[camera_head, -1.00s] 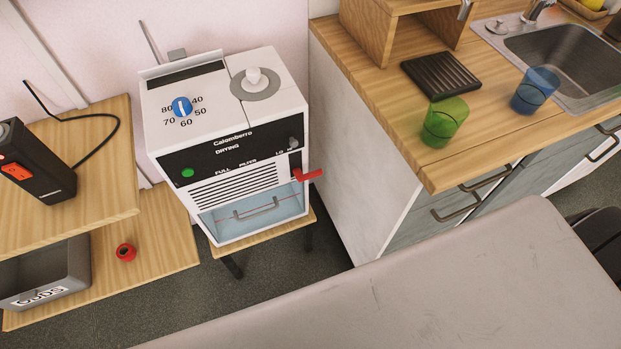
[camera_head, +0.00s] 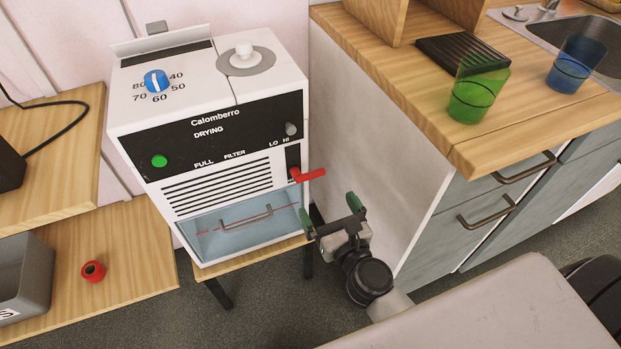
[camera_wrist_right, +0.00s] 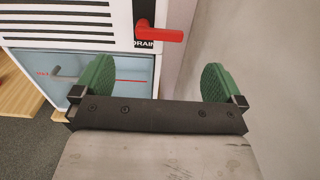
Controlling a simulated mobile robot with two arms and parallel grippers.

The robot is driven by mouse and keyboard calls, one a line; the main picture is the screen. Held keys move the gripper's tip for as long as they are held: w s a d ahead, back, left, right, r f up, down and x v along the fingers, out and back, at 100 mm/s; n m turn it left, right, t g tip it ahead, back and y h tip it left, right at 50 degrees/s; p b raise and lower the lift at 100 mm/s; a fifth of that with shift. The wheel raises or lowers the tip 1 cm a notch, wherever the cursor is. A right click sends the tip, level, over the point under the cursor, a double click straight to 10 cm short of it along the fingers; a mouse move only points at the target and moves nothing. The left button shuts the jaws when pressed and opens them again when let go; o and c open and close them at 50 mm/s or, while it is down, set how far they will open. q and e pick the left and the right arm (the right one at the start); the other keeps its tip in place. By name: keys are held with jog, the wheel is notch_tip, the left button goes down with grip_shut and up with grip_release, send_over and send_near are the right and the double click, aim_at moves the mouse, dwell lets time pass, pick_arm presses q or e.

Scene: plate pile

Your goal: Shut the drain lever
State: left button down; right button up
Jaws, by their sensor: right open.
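The red drain lever (camera_head: 307,175) is on the right side of the white drying machine's front (camera_head: 233,170), sticking out to the right. In the right wrist view the lever (camera_wrist_right: 160,33) lies roughly level, with "DRAIN" printed beneath it. My right gripper (camera_head: 332,208) is open and empty, below and to the right of the lever, apart from it. Its green finger pads (camera_wrist_right: 158,82) show in the right wrist view, with the lever ahead of them. My left gripper is not in view.
A wooden counter (camera_head: 470,150) with green (camera_head: 478,95) and blue (camera_head: 576,65) cups stands to the right of the machine. A clear drawer with a handle (camera_head: 246,217) is low on the machine. A grey surface (camera_head: 490,310) fills the lower right.

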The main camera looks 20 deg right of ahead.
aim_at(312, 177)
jog(key=w, duration=0.8)
jog(key=shift+w+a+p, duration=0.15)
jog(key=shift+w+p, duration=0.2)
jog(key=shift+w, duration=0.65)
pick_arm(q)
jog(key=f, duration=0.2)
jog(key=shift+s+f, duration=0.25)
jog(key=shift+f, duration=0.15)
pick_arm(e)
jog(key=c, duration=0.9)
